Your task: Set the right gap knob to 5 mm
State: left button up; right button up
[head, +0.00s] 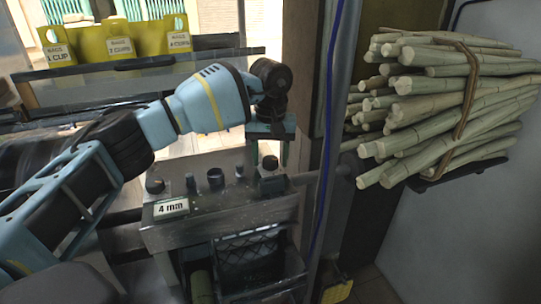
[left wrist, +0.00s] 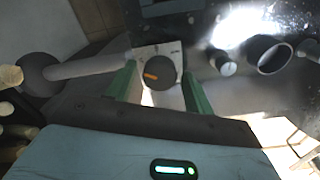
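The right gap knob (head: 270,163) is a dark round knob on a block at the right end of the press top. In the left wrist view the knob (left wrist: 160,72) shows an orange pointer mark on its face, over a pale plate with small tick marks. My left gripper (head: 271,131) is above the knob, pointing down. In the left wrist view its green fingers (left wrist: 160,82) are apart, one on each side of the knob; I cannot tell whether they touch it. My right gripper is not in view.
The press (head: 220,222) also carries a left knob (head: 154,186) and dark cups. A rod (head: 325,174) sticks out beside the right knob. A bundle of sugarcane (head: 440,105) lies on a shelf at right. Yellow containers (head: 120,42) stand at the back left.

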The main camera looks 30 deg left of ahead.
aim_at(271, 159)
pick_arm(q)
jog(key=shift+o, duration=0.5)
jog(key=shift+r, duration=3.9)
